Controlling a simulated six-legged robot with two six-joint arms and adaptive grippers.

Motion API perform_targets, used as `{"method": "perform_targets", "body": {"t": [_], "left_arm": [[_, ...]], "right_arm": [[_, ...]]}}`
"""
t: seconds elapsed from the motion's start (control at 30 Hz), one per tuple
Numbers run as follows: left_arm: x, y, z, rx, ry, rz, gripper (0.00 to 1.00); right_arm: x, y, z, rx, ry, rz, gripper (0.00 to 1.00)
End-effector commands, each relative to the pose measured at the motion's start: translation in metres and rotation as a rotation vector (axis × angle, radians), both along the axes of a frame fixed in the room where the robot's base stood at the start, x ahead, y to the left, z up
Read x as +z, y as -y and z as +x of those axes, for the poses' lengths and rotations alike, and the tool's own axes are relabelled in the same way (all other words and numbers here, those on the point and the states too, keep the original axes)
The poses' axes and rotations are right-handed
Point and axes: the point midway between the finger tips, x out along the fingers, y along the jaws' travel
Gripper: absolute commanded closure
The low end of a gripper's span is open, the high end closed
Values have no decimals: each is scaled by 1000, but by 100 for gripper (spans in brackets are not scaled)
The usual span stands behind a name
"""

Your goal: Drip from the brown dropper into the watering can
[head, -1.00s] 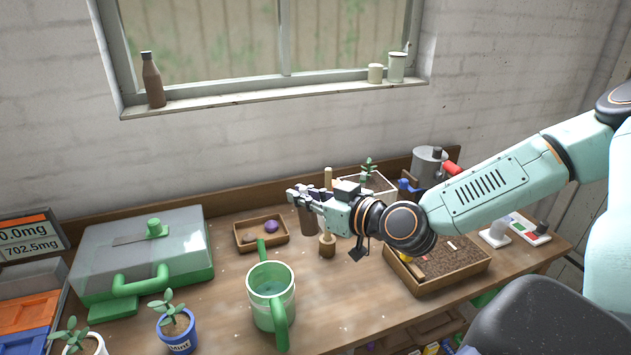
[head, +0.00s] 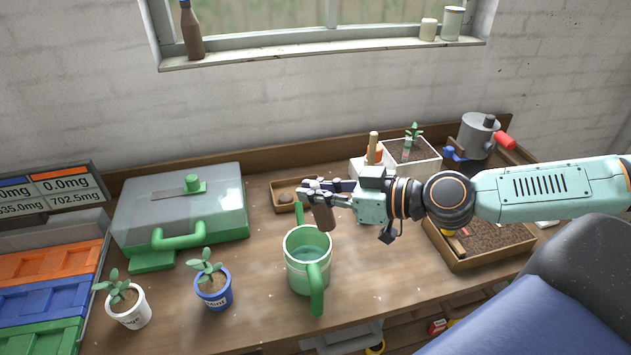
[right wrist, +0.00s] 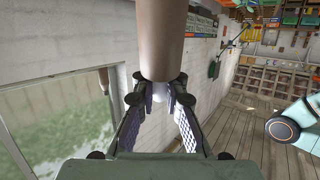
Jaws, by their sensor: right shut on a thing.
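My right gripper (head: 312,188) is shut on the brown dropper (head: 323,216), which hangs below the jaws, slightly tilted. In the head view the dropper's lower end overlaps the back right rim of the watering can; I cannot tell the exact gap. The watering can (head: 293,272) is green with a pale band, stands upright on the bench and is open at the top. Its handle faces the front. In the right wrist view the brown dropper (right wrist: 162,40) extends from between the fingers. No drop is visible. My left gripper is not in view.
A green toolbox with a clear lid (head: 180,205) stands left of the can. Two potted seedlings, in a blue pot (head: 213,298) and a white pot (head: 130,312), stand at front left. A small wooden tray (head: 283,201) is behind the can. A soil tray (head: 480,258) lies at right.

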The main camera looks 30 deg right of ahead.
Motion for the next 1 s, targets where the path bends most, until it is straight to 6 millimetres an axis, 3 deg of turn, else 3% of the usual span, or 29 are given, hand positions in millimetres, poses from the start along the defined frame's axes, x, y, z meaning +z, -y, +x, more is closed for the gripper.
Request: {"method": "perform_targets", "body": {"t": [0.23, 1.0], "left_arm": [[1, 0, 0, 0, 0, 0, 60], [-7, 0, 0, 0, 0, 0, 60]], "right_arm": [[-8, 2, 0, 0, -43, -41, 100], [-76, 5, -4, 3, -397, -307, 100]]}}
